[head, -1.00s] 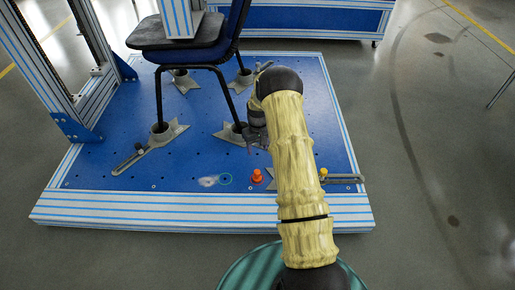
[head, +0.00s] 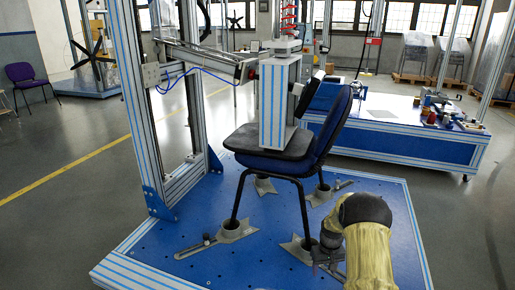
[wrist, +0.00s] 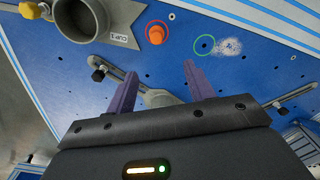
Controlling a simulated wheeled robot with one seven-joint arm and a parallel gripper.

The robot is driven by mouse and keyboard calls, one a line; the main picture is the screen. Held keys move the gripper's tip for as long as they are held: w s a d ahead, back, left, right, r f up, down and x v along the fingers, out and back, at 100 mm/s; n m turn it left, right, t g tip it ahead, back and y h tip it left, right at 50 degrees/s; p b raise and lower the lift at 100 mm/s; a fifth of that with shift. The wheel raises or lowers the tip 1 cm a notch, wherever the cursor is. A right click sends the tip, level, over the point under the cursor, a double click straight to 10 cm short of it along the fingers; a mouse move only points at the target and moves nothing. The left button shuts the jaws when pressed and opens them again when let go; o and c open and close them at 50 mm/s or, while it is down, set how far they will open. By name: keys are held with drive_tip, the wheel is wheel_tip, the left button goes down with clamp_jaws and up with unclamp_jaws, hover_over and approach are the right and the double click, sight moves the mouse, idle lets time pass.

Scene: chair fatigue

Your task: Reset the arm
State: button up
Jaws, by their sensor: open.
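My arm (head: 368,245), with a yellowish sleeve, reaches up from the bottom right of the head view. My gripper (wrist: 158,82) shows in the wrist view with two purple fingers spread apart and nothing between them. In the head view the gripper (head: 325,255) is partly hidden by the arm, near the chair's front foot clamp. It hangs over the blue platform (head: 215,255). The wrist view shows an orange peg (wrist: 156,33) beyond the fingers, inside a red ring. A green ring (wrist: 204,44) lies to its right beside a whitish patch.
A dark blue chair (head: 330,125) stands on the platform, its legs in grey clamps (head: 235,229), under a test rig's press block (head: 279,100). A striped frame post (head: 135,100) rises at left. A blue bench (head: 420,140) with small items stands behind. Grey floor is open at left.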

drive_tip(key=s+a+r+t+p, duration=0.15)
drive_tip(key=s+a+r, duration=0.35)
drive_tip(key=r, duration=0.6)
drive_tip(key=s+a+r+p, duration=0.3)
drive_tip(key=s+r, duration=0.3)
drive_tip(key=r, duration=0.4)
drive_tip(key=s+a+r+p, duration=0.2)
drive_tip(key=s+r, duration=0.3)
drive_tip(key=s, duration=0.3)
drive_tip(key=s+a+r+p, duration=0.2)
drive_tip(key=s+r, duration=0.3)
drive_tip(key=s, duration=0.3)
wheel_tip(320, 180, up, 38)
drive_tip(key=p, duration=3.8)
drive_tip(key=shift+s+m+t, duration=0.15)
drive_tip(key=shift+m+t, duration=0.25)
drive_tip(key=shift+t, duration=0.05)
drive_tip(key=shift+c, duration=0.4)
